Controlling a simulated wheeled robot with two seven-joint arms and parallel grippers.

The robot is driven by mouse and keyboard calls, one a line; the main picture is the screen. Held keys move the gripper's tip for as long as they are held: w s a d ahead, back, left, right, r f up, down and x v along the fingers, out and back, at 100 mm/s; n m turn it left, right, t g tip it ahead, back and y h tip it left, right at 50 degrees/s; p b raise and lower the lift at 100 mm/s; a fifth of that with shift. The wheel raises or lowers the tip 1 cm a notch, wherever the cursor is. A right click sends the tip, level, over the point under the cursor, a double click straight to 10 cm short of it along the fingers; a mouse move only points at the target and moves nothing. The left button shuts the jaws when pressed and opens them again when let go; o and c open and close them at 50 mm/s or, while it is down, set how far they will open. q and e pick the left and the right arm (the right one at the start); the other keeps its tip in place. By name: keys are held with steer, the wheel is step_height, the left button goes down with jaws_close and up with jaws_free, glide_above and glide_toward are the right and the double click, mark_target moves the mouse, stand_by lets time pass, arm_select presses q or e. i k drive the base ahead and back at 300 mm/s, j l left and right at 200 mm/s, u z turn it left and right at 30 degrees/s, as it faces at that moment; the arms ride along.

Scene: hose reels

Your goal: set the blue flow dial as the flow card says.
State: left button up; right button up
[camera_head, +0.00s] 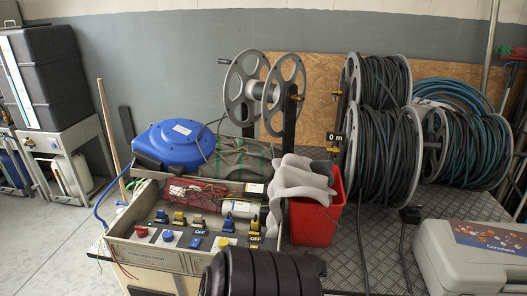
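A control panel (150,256) sits at the front left of the bench. On it are a red round control (141,230), a blue round control (168,236), a smaller blue one (196,242) and a yellow one (223,242). Behind them is a row of small yellow and blue levers or valves, with a blue one (229,221) near the right. I cannot tell which blue control is the flow dial, nor its setting. Small "OFF" signs (200,232) show on the panel. I cannot make out a flow card. Neither of my grippers is in view.
A blue reel (174,147) stands behind the panel. A red bucket (315,220) holding grey material (300,187) is to its right. Hose reels (383,140) fill the back right, with a "0 m" sign (335,136). A grey case (470,258) lies front right. A black ribbed shape (262,273) fills the bottom middle.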

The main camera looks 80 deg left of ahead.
mark_target(168, 236)
steer(key=i+u, duration=0.15)
steer(key=u, duration=0.3)
steer(key=i+u, duration=0.1)
steer(key=u, duration=0.3)
steer(key=i+u, duration=0.15)
steer(key=u, duration=0.3)
